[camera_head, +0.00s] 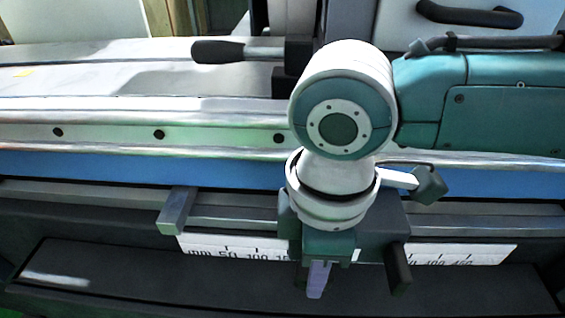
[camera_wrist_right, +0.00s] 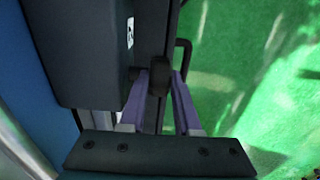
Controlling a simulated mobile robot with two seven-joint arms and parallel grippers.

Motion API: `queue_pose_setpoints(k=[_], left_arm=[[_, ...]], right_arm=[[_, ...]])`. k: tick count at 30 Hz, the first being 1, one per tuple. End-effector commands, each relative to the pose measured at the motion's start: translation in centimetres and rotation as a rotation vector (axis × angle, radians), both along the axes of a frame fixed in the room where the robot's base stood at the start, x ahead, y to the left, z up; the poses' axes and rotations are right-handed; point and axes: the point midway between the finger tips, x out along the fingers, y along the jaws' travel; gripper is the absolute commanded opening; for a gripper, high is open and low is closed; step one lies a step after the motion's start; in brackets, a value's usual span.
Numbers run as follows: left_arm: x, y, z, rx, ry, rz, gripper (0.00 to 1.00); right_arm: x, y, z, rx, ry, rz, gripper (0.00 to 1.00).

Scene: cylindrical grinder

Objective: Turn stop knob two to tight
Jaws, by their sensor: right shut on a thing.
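My right gripper (camera_head: 318,280) is at the front of the machine, by a dark stop block (camera_head: 385,222) on the front rail; one purple finger shows in the head view. In the right wrist view, the gripper's two purple fingers (camera_wrist_right: 159,85) are shut on a small dark knob (camera_wrist_right: 160,70), one on each side. In the head view the gripper and wrist hide this knob. I cannot read how tight the knob is. My left gripper is not in view.
A white mm scale (camera_head: 235,250) runs along the rail behind my gripper. A dark handle (camera_head: 397,270) hangs just right of the gripper. A grey metal stop (camera_head: 177,212) stands to the left. A black-gripped lever (camera_head: 218,51) lies above. Green floor (camera_wrist_right: 260,80) is open beside the machine.

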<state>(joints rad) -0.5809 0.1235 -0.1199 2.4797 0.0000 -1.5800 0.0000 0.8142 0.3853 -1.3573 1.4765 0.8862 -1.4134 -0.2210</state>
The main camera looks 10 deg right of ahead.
Motion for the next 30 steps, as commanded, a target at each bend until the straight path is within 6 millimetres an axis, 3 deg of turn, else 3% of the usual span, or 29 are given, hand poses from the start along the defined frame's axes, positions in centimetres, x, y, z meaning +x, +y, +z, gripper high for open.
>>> queue_pose_setpoints(k=[11,20,26,30], left_arm=[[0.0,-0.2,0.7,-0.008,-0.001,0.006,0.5],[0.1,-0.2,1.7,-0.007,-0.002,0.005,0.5],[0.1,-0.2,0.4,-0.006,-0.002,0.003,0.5],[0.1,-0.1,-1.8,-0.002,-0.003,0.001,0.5]], right_arm=[[-0.1,-0.1,0.2,0.049,-0.013,-0.001,0.0],[-0.3,-0.7,0.0,0.244,-0.067,-0.004,0.0],[-0.3,-1.1,-0.6,0.425,-0.123,-0.005,0.0],[-0.3,-1.3,-1.1,0.55,-0.16,-0.003,0.0]])
